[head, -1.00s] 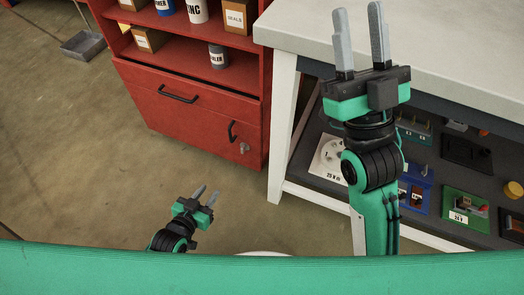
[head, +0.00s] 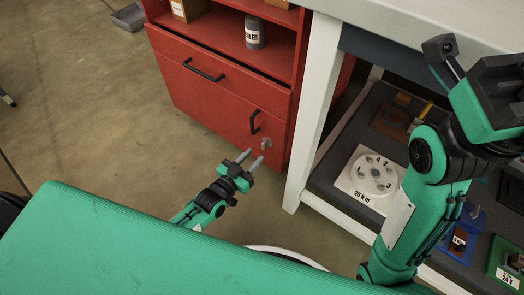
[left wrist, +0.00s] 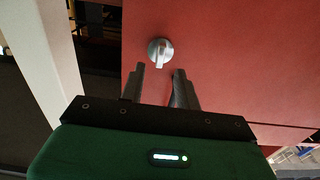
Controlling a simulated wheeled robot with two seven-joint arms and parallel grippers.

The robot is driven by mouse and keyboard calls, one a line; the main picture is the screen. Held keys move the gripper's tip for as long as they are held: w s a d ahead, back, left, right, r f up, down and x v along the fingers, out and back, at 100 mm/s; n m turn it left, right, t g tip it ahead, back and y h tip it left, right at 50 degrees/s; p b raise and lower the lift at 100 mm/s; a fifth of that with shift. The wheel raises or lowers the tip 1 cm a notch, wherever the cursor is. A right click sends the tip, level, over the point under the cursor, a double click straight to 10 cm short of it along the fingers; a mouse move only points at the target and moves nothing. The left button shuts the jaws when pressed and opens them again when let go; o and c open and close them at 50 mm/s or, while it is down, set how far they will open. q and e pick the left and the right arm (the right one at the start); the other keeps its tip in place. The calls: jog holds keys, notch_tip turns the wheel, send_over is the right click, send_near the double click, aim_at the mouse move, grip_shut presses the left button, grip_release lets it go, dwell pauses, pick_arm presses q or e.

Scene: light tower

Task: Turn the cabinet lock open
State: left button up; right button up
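The red cabinet (head: 215,110) stands ahead with a drawer and a lower door. The lock (head: 266,144) is a small silver knob on the door, below and right of the black door handle (head: 254,121). In the left wrist view the lock (left wrist: 160,52) is a round disc with a raised bar that looks upright. My left gripper (head: 250,160) is open and empty, just short of the lock. In the left wrist view its fingers (left wrist: 158,82) point at the lock, which lies just beyond and between the tips. My right gripper (head: 480,62) is partly cut off at the right edge.
A white-legged workbench (head: 318,110) stands close right of the cabinet. Its lower shelf holds a round dial plate (head: 370,177) and several small devices. The floor (head: 90,110) left of the cabinet is clear; a grey tray (head: 128,17) lies farther back.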

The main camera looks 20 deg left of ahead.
aim_at(263, 146)
pick_arm(q)
jog(key=shift+b+x, duration=0.95)
jog(key=shift+x, duration=1.8)
grip_shut()
